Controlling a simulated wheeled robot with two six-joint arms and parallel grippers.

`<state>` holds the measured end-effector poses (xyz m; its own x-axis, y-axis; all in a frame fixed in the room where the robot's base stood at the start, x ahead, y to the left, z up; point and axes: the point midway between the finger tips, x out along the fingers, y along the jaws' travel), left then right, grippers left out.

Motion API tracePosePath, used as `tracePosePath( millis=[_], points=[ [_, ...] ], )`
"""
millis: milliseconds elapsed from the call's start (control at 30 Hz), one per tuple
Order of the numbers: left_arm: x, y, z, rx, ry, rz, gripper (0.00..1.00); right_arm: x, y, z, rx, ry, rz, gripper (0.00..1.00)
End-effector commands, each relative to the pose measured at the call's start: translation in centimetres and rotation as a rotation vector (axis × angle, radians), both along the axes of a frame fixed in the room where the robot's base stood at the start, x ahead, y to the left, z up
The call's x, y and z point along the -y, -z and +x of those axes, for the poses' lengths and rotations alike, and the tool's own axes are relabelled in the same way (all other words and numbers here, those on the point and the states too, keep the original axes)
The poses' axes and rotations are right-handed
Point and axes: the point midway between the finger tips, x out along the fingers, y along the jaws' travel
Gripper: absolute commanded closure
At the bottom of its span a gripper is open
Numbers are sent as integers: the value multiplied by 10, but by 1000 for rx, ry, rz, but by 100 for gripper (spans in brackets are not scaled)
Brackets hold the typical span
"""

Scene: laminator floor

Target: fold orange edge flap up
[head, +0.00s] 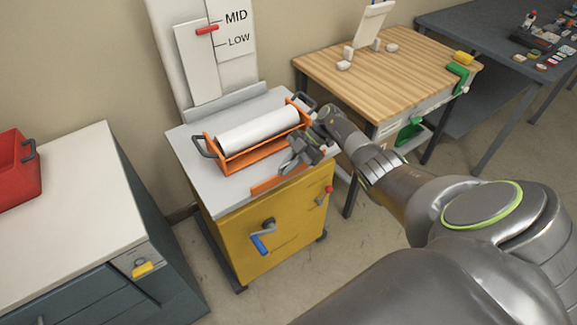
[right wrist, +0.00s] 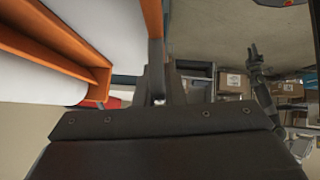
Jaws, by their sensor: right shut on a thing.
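The orange edge flap (head: 278,180) runs along the front edge of the yellow laminator cart's grey top (head: 193,152). My right gripper (head: 298,158) is at the flap, in front of the roll cradle, and is shut on it. In the right wrist view the flap shows as an orange strip (right wrist: 152,18) running down to the dark fingers (right wrist: 157,95), which hide its gripped part. A dark arm with a gripper (right wrist: 254,54), seemingly my left one, stands in the right wrist view's background; its jaws are too small to read.
An orange cradle (head: 235,162) with a white roll (head: 258,130) and dark handles sits just behind the flap. A blue-handled crank (head: 260,244) and red knob (head: 329,189) stick out of the cart's front. A wooden table (head: 390,70) stands to the right, a white-topped cabinet (head: 70,210) to the left.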

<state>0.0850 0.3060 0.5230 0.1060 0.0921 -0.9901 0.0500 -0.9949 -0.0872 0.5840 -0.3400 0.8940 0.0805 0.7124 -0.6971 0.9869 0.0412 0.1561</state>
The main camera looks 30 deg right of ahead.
Motion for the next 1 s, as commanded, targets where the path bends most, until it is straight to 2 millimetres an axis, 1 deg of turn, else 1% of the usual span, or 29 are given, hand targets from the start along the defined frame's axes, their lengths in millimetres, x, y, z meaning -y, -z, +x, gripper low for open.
tracePosePath(
  millis=[33,800,833,967,1000],
  points=[
    [0,0,0,0,0,0,66,1,-8,8,26,6,-2,100],
    [0,-1,0,0,0,0,66,1,-9,8,28,6,-3,100],
    [0,-1,0,0,0,0,66,1,-9,8,28,6,-3,88],
    [0,-1,-1,-1,0,1,66,1,-7,7,24,6,-2,71],
    [0,0,-1,-1,0,0,66,1,-7,7,22,6,-2,69]
  ],
)
